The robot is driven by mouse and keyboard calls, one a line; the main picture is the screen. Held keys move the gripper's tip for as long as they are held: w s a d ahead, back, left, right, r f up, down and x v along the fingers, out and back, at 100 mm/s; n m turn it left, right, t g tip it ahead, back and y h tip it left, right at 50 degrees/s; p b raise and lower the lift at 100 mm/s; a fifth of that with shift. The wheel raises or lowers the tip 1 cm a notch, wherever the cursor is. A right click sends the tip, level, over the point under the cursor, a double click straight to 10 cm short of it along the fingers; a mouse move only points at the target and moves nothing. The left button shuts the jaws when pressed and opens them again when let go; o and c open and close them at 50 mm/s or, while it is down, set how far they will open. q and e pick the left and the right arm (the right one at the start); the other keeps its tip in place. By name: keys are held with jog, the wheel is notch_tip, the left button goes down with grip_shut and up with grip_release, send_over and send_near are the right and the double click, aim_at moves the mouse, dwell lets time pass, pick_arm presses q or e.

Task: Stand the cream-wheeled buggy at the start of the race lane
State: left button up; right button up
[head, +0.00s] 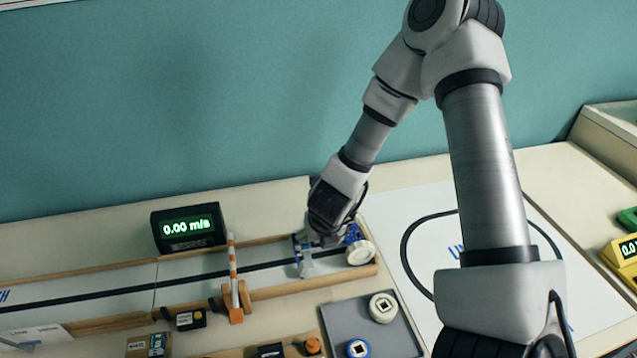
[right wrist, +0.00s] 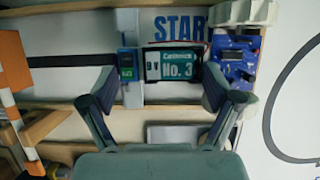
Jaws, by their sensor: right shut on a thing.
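The buggy shows in the head view as a blue part (head: 353,234) with a cream wheel (head: 361,252), at the right end of the race lane (head: 190,268). In the right wrist view its blue part (right wrist: 232,62) has cream wheel parts (right wrist: 245,11) at the top. My right gripper (head: 318,238) is over that lane end; its fingers (right wrist: 160,92) are shut on the buggy's middle, around a "No. 3" plate (right wrist: 172,66). START lettering (right wrist: 180,25) lies just beyond. Wheel contact with the lane is hidden. My left gripper is out of view.
A speed display (head: 188,228) reading 0.00 m/s stands behind. A grey tray (head: 345,318) in front holds loose cream and blue wheels. A white mat with a black loop lies right.

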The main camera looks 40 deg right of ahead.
jog(key=shift+f, duration=0.15)
jog(key=shift+c, duration=0.9)
jog(key=o, duration=0.9)
jog(key=shift+s+d, duration=0.2)
jog(key=shift+d, duration=0.05)
jog(key=shift+a+r, duration=0.2)
jog(key=shift+r, duration=0.25)
jog(key=v, duration=1.1)
jog(key=shift+s+d, duration=0.2)
